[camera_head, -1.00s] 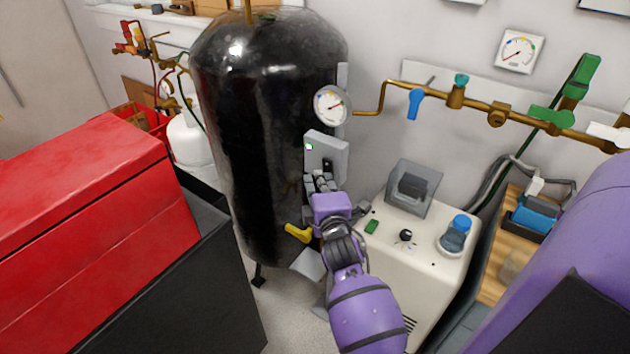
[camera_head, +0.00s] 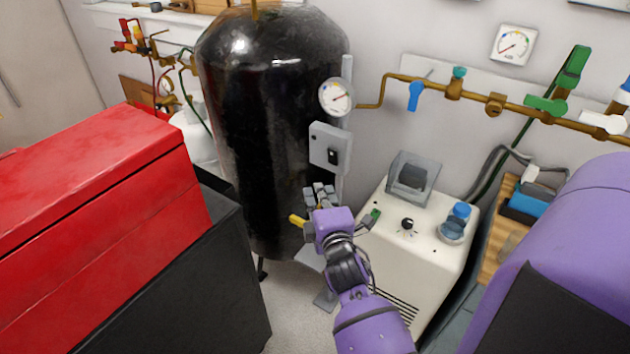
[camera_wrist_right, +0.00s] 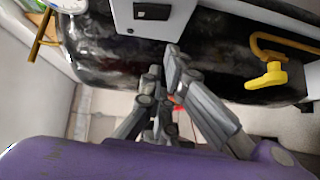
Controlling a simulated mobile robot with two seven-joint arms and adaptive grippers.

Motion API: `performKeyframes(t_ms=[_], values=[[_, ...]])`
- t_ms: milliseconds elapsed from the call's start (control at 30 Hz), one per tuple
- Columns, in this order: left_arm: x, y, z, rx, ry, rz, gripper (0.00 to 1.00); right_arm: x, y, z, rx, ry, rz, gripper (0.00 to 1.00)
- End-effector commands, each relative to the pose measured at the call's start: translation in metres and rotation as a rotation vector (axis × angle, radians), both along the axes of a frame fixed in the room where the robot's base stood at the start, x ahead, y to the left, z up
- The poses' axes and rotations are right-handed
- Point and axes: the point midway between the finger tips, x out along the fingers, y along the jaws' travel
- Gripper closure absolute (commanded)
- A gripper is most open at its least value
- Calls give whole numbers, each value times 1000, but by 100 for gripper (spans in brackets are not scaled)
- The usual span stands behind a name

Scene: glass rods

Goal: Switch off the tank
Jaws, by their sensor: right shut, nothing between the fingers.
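The tall black tank (camera_head: 262,130) stands in the middle of the head view. A grey switch box (camera_head: 322,143) with a black switch (camera_head: 332,157) is on its right side. The box (camera_wrist_right: 178,22) and switch (camera_wrist_right: 153,11) also show at the top of the wrist view. My right gripper (camera_head: 320,190) is shut and empty, just below the box and apart from it. Its fingers (camera_wrist_right: 163,65) point toward the tank in the wrist view. My left gripper is not in view.
A yellow valve handle (camera_head: 298,221) is low on the tank, left of my right gripper. A gauge (camera_head: 337,97) sits above the box. A white machine (camera_head: 385,250) stands to the right, a red chest (camera_head: 90,210) to the left.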

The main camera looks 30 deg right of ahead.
Motion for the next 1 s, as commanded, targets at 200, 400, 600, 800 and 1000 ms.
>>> performKeyframes(t_ms=[200,400,600,800,1000], values=[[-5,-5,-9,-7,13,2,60,-39,15,-7,0,2,-1,100],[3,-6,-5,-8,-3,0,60,-52,21,-6,-1,-1,0,100],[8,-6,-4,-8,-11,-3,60,-53,21,-6,-1,-2,0,100],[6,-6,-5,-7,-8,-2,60,-53,21,-6,-1,-2,0,100],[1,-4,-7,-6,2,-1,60,-53,21,-6,2,-3,0,100]])
